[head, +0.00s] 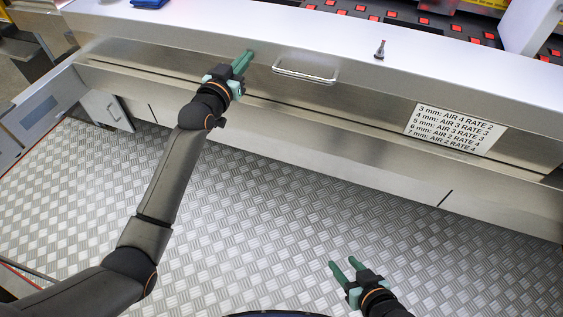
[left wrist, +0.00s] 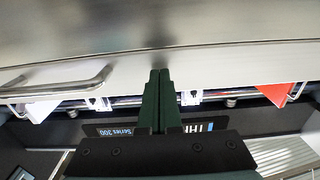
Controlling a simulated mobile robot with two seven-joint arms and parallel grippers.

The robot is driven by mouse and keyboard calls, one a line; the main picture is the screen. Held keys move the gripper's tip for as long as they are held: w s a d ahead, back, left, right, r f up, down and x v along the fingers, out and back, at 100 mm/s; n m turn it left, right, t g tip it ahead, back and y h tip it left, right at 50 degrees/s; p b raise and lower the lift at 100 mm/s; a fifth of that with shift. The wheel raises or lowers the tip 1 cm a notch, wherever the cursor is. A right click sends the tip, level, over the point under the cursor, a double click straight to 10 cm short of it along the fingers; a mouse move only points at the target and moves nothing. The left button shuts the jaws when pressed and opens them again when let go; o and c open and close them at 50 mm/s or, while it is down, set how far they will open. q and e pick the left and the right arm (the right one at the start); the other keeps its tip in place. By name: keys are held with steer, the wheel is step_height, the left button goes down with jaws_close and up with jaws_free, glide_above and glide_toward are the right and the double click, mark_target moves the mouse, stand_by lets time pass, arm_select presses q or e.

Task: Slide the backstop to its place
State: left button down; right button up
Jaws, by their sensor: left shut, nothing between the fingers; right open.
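I cannot tell for certain which part is the backstop. My left gripper (head: 247,56) is shut and empty. It is at the upper edge of the machine's steel front panel (head: 370,100), left of the panel's bar handle (head: 304,74). In the left wrist view its closed fingers (left wrist: 160,73) point at the metal panel, with the handle (left wrist: 62,87) to the left. Whether the fingertips touch the panel is not clear. My right gripper (head: 343,261) is open and empty, low above the floor.
A small dark knob (head: 380,49) stands on the machine's white top (head: 200,30). A white settings label (head: 455,129) is on the front panel. The left wrist view shows a rail (left wrist: 215,97) and a red flag-like part (left wrist: 275,93). The patterned metal floor (head: 240,200) in front is clear.

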arm_select(q)
steer(key=p+v, duration=0.2)
steer(key=v, duration=0.1)
arm_select(e)
step_height(320, 180, up, 3)
steer(key=shift+f, duration=0.15)
stand_by(0.5)
arm_select(q)
steer(key=s+a+f+g+y+p, duration=0.1)
steer(key=s+f, duration=0.5)
steer(key=s, duration=0.6)
steer(key=s+a+f+n+g+y+p, duration=0.1)
steer(key=s+f+g+p, duration=0.3)
steer(key=s, duration=0.8)
steer(key=s+a+f+g+y+p, duration=0.1)
steer(key=s+f+p, duration=0.5)
steer(key=s, duration=0.6)
step_height(320, 180, down, 2)
steer(key=shift+a+f+n+g, duration=0.1)
steer(key=shift+a+n+g, duration=0.2)
steer(key=shift+a+g, duration=0.6)
arm_select(e)
steer(key=s+d+r+h, duration=0.1)
steer(key=d+r, duration=0.2)
steer(key=r, duration=0.4)
steer(key=shift+s+d+r+m, duration=0.15)
steer(key=shift+s+m, duration=0.2)
steer(key=shift+m, duration=0.05)
